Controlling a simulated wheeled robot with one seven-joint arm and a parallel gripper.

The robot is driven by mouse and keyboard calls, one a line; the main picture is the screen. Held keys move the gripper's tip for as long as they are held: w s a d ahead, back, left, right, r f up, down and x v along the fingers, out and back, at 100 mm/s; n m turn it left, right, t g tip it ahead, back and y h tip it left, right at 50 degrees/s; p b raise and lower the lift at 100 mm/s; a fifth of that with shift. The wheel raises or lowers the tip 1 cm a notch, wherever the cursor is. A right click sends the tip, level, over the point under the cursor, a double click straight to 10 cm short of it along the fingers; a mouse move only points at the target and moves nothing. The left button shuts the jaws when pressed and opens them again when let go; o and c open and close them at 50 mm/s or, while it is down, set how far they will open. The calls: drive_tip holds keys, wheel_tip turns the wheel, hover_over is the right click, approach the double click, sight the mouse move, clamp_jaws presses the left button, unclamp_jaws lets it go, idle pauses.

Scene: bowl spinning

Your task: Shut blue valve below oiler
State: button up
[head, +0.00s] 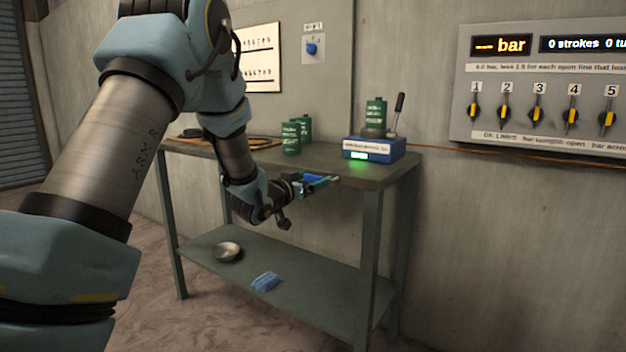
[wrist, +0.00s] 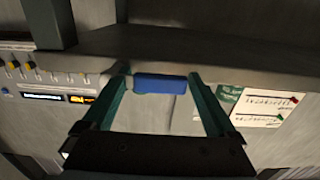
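The oiler stands on the right end of the table as a blue box (head: 373,150) with a green canister and a dark lever on top. A blue bar (head: 314,178), apparently the valve's handle, shows at the table's front edge, left of and lower than the oiler. My gripper (head: 322,180) is there with its green fingers spread. In the wrist view, the blue bar (wrist: 160,84) lies lengthwise between the two fingertips (wrist: 160,88). Its ends come very close to both fingers; I cannot tell whether they touch. The valve's body is hidden.
The table top (head: 385,170) is just above my gripper. Green cans (head: 296,136) stand on it. The lower shelf (head: 310,275) holds a metal bowl (head: 227,252) and a blue object (head: 265,282). A wall panel (head: 540,90) with several yellow-handled valves is right. A blue knob (head: 311,48) is on the wall.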

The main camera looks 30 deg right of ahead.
clamp_jaws()
idle(0.5)
